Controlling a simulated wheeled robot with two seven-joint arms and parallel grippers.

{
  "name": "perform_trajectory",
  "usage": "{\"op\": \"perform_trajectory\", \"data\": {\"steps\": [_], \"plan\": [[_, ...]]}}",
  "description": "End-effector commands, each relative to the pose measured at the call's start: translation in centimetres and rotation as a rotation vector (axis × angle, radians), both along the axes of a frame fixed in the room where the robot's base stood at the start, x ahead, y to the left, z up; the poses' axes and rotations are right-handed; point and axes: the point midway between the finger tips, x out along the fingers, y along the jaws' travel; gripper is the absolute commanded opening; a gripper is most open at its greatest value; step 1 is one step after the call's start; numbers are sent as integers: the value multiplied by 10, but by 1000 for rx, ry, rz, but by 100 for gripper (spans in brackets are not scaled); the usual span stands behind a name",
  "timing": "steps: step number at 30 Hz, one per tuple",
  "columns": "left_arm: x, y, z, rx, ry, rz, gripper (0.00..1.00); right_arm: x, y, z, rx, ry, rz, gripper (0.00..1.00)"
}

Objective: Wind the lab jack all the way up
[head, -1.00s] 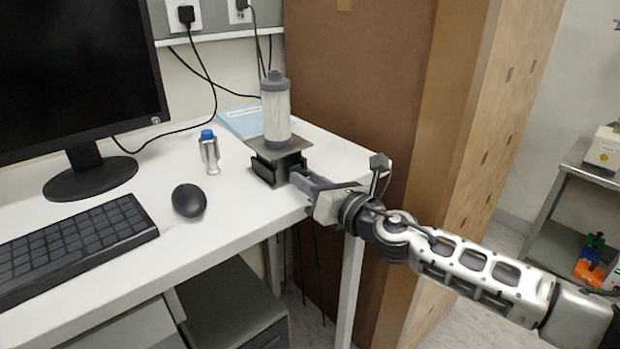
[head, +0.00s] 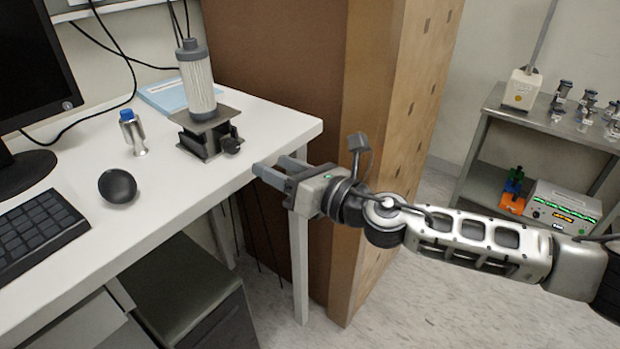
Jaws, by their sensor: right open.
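The lab jack (head: 208,122) stands on the white desk near its right corner. It has a dark flat top plate and a black knob (head: 231,145) on its front right side. A grey and white cylindrical filter (head: 196,80) stands upright on the plate. The jack's body shows a gap beneath the plate, so it is at least partly raised. My right gripper (head: 267,171) is open and empty, just off the desk's front edge, to the right of and nearer than the knob, apart from it. My left gripper is not in view.
A tall brown cabinet (head: 290,80) stands behind the desk's right end. A metal cart (head: 490,130) stands at right.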

Motion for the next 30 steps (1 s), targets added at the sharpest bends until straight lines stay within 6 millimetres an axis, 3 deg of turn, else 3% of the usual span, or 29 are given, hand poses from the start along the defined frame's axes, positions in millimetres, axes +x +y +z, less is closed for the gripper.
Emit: {"op": "perform_trajectory", "data": {"steps": [6,12,25,30], "plan": [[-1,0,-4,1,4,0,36,-28,-36,-1,-1,2,-2,49],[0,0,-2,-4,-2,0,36,-40,-51,-1,1,0,-1,49],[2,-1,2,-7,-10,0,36,-44,-51,-2,19,21,-1,49],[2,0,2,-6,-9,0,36,-60,-36,-15,234,261,-16,49]]}}
